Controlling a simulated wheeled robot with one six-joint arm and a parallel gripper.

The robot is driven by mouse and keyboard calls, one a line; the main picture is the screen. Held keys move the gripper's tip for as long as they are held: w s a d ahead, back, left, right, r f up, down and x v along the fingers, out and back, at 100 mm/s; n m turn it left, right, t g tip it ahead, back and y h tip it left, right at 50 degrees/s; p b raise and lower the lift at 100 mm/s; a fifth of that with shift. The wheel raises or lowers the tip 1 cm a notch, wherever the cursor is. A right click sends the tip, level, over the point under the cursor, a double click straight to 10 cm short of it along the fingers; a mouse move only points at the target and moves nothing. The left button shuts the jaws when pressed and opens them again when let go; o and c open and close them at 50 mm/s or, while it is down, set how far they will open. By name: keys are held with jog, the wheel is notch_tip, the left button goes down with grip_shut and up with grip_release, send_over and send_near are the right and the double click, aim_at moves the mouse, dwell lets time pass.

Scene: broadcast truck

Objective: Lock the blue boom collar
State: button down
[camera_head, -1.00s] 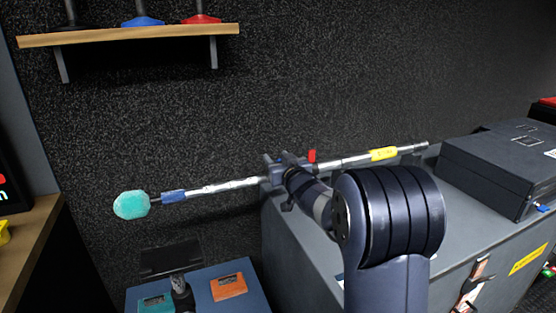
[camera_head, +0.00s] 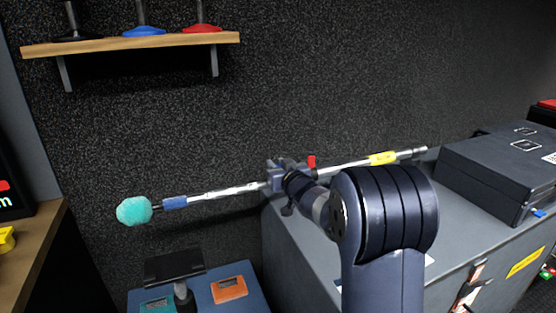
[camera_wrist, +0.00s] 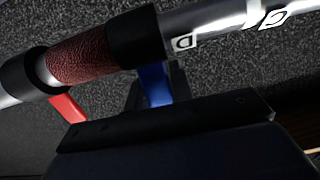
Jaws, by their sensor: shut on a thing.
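The boom pole (camera_head: 345,168) is silver and runs across the picture, with a teal fuzzy tip (camera_head: 134,211) at its left end. My gripper (camera_head: 283,172) is at the pole's middle and hides part of it in the head view. In the wrist view a blue lever (camera_wrist: 155,84) hangs from a black collar (camera_wrist: 140,38) on the pole. My gripper (camera_wrist: 157,90) is shut on this lever, its dark fingers on either side. A red lever (camera_wrist: 67,107) hangs from another black collar beside a dark red grip (camera_wrist: 85,52). The red lever stands up in the head view (camera_head: 312,161).
A grey case (camera_head: 310,250) stands below the pole, with a dark box (camera_head: 500,165) on it at right. A blue-topped stand (camera_head: 240,268) with a small black screen (camera_head: 174,266) is at lower left. A wooden shelf (camera_head: 130,44) hangs on the dark wall.

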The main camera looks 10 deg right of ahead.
jog(key=shift+w+r+g+p, duration=0.25)
jog(key=shift+g+p, duration=0.25)
jog(key=shift+p, duration=1.5)
jog(key=shift+a+f+p, duration=0.1)
jog(key=shift+f+p, duration=0.25)
jog(key=shift+p, duration=0.2)
jog(key=c, duration=1.2)
grip_release()
jog(key=shift+c, duration=0.2)
jog(key=v, duration=1)
jog(key=shift+s+r, duration=0.3)
jog(key=shift+r, duration=0.05)
